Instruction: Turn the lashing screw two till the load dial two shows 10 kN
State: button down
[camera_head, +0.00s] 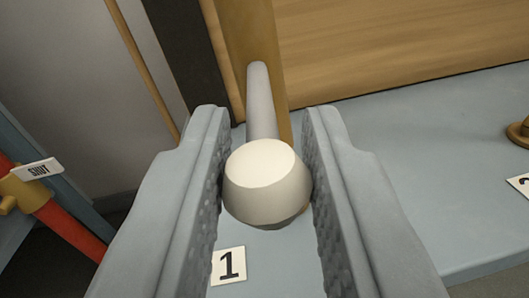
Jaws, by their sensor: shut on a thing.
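My gripper (268,165) is shut on a cream-white knob (262,180) at the end of a grey rod (260,100). The rod runs from the knob up and away in front of a brass-coloured upright (235,28). A tag reading 1 (229,265) lies on the blue-grey surface just below the knob. At the right edge, part of a brass fitting (519,133) shows near a cut-off tag (521,184) whose figure I cannot read for sure. I cannot make out a lashing screw or a load dial in this view.
The blue-grey surface (420,150) is bare between the knob and the right-hand fitting. A wooden panel (400,45) stands behind it. At the left are a red pipe (70,232), a brass fitting (15,190) and a tag reading SHUT (38,170).

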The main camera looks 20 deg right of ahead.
jog(key=shift+s+d+n+t+y, duration=0.15)
jog(key=shift+d+n+t+y, duration=0.15)
jog(key=shift+d+n+y, duration=0.3)
jog(key=shift+a, duration=0.1)
jog(key=c, duration=1.3)
grip_release()
jog(key=v, duration=1.7)
jog(key=shift+s+r, duration=0.1)
jog(key=shift+s, duration=0.15)
